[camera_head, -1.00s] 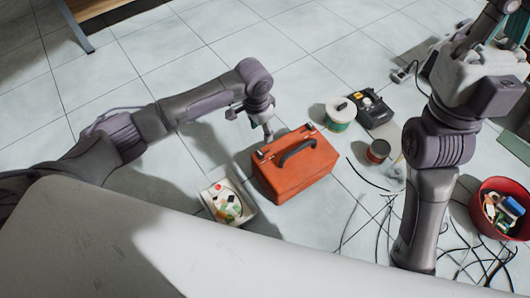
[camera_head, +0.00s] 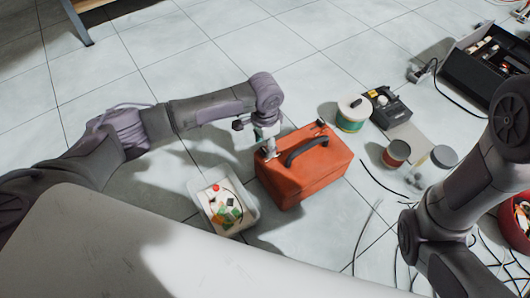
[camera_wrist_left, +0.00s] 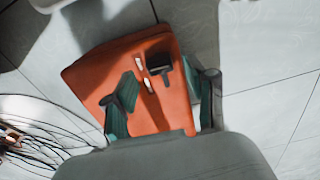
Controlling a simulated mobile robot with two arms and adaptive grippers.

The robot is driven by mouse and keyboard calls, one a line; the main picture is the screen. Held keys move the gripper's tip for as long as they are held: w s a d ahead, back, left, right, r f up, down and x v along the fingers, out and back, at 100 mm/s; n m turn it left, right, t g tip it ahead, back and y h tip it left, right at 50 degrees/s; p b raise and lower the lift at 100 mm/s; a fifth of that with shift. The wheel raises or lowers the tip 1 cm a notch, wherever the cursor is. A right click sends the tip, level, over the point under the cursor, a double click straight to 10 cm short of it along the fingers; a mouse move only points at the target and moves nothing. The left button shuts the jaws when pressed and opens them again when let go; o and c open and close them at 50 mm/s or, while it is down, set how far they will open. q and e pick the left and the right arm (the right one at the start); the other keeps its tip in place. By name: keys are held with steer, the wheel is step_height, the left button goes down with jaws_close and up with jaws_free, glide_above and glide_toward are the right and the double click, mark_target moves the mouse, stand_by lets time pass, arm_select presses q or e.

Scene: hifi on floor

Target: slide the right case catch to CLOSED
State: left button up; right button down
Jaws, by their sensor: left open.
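The orange-red case (camera_head: 307,178) stands on the floor with a black handle (camera_head: 306,148) on top. A small dark catch (camera_head: 320,123) shows at the top's far right end; its setting is too small to tell. My left gripper (camera_head: 270,150) is over the case's left top end, fingers down, and hides most of that end. In the left wrist view its teal fingers (camera_wrist_left: 160,88) are spread apart over the case (camera_wrist_left: 95,75), with small pale and dark fittings (camera_wrist_left: 150,84) between them. Contact cannot be told. My right gripper is out of view.
A white bin of small parts (camera_head: 250,213) stands close left of the case. A green-and-white spool (camera_head: 352,118), a black meter (camera_head: 388,107) and a red spool (camera_head: 396,154) lie to the right. A black open box (camera_head: 490,65) is farther right. Loose cables lie at lower right.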

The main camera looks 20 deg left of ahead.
arm_select(q)
step_height(320, 180, down, 2)
steer(key=shift+f+b, duration=0.1)
steer(key=shift+b, duration=0.3)
jaws_close()
